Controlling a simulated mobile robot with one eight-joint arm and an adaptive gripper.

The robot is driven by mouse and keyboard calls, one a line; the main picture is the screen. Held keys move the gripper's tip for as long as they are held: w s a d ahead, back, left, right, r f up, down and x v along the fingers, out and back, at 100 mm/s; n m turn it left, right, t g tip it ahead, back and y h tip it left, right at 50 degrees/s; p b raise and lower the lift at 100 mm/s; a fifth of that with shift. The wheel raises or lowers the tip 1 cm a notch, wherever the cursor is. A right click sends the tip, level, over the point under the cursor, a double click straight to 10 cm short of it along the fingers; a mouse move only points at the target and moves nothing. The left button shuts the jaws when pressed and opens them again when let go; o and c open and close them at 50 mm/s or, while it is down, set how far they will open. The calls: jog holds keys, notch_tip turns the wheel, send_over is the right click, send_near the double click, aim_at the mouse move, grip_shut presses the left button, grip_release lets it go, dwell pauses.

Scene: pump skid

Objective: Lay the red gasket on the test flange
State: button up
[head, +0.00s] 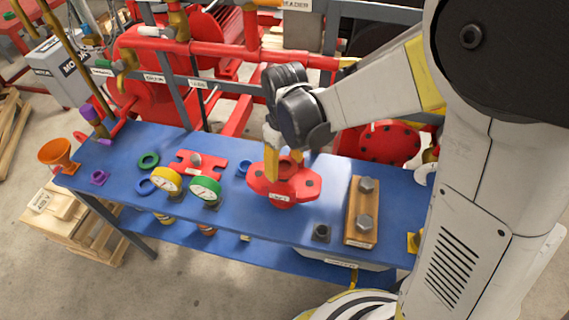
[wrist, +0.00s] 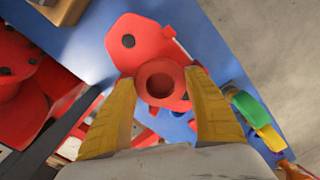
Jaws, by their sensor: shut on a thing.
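The test flange (head: 262,188) is a red oval plate with bolt holes and a white label, on the blue bench; its red plate also shows in the wrist view (wrist: 143,28). My gripper (head: 285,168) points down over the flange's middle. Its yellow fingers sit on either side of a round red ring, which looks like the red gasket (wrist: 158,65). The fingers are shut on it at its sides. The ring lies over the flange's centre in the wrist view (wrist: 160,76). I cannot tell whether it touches the flange, and in the head view the fingers partly hide it.
A second red plate (head: 187,158), a green ring (head: 148,160), a blue ring (head: 145,187) and two gauges (head: 205,190) lie to the left. A wooden block with bolts (head: 353,236) stands to the right. Red pipework (head: 225,52) runs behind the blue bench (head: 320,190).

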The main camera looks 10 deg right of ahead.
jog(key=shift+f+b, duration=1.9)
jog(key=shift+f, duration=0.35)
jog(key=o, duration=1.2)
jog(key=shift+c, duration=0.2)
jog(key=shift+r, duration=0.15)
notch_tip(320, 180, up, 12)
jog(key=s+d+r+m+t, duration=0.2)
jog(key=s+d+m+t, duration=0.5)
jog(key=s+d, duration=0.3)
jog(key=d, duration=0.3)
jog(key=shift+s+d+r+b, duration=0.15)
jog(key=shift+s+b, duration=0.15)
jog(key=shift+s, duration=0.05)
